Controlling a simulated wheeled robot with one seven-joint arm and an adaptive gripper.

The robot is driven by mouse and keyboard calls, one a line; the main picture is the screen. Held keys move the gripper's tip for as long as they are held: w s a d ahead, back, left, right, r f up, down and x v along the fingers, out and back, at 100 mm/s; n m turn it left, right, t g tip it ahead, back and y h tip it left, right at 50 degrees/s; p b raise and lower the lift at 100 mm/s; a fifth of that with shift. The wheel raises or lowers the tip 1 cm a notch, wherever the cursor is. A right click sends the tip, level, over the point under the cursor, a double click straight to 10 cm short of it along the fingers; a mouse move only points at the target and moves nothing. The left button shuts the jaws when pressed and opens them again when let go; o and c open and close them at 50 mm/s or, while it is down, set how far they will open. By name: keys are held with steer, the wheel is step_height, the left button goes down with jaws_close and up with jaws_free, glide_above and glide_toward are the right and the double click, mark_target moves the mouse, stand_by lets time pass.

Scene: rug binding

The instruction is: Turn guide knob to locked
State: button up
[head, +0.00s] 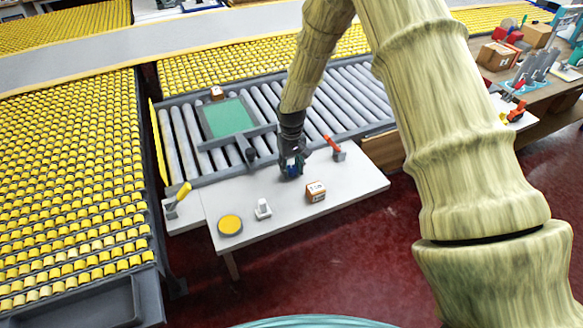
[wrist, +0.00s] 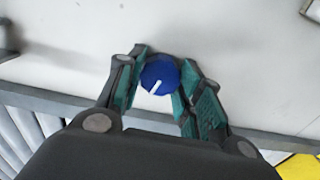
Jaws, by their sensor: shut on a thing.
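A round blue guide knob (wrist: 158,75) with a white pointer line sits between the two teal-padded fingers of my gripper (wrist: 160,84) in the wrist view. The fingers are shut on the knob from both sides. The white line runs from the knob's middle toward the lower left of that view. In the head view my gripper (head: 291,165) points down at the back part of the white table, and a bit of the blue knob (head: 292,172) shows between its fingers. No lock markings can be made out around the knob.
The white table (head: 270,215) bears a yellow disc (head: 230,225), a small white fixture (head: 263,209), an orange-and-white box (head: 316,191) and a red-handled lever (head: 333,145). A yellow-handled lever (head: 180,195) stands at left. A roller conveyor (head: 345,95) with a green panel (head: 229,117) lies behind.

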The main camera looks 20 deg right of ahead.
mark_target(292, 168)
steer(key=n, duration=0.4)
steer(key=shift+n, duration=0.3)
steer(key=n, duration=0.4)
steer(key=shift+n, duration=0.3)
steer(key=o, duration=1)
steer(key=shift+o, duration=0.2)
steer(key=shift+r, duration=0.15)
step_height(292, 168, up, 12)
